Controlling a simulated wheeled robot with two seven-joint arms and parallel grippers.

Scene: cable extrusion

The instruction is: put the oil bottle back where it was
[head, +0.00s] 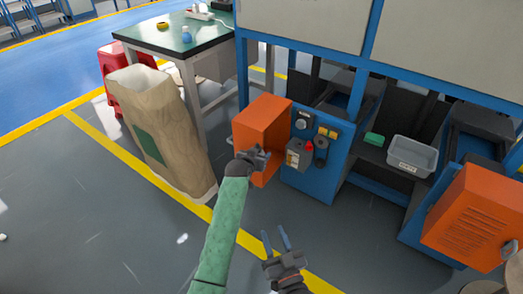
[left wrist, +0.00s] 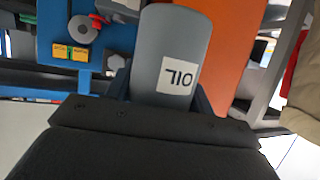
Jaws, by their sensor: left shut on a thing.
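The oil bottle (head: 296,158) is grey with a pale label. In the head view it is in front of the blue machine's control panel, beside the orange box. My left gripper (head: 262,157) is just left of it. In the left wrist view the bottle (left wrist: 185,45) is close up between the fingers, its "OIL" label upside down, and the gripper (left wrist: 160,95) is shut on it. Its lower contact is hidden by the gripper body. My right gripper (head: 277,241) is open and empty, lower in the head view over the floor.
The blue control panel (head: 329,165) carries a knob, yellow buttons and a red part. An orange box (head: 262,124) adjoins it. A tall paper sack (head: 170,125) stands left, by a green-topped table (head: 165,38). A grey bin (head: 411,156) sits right.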

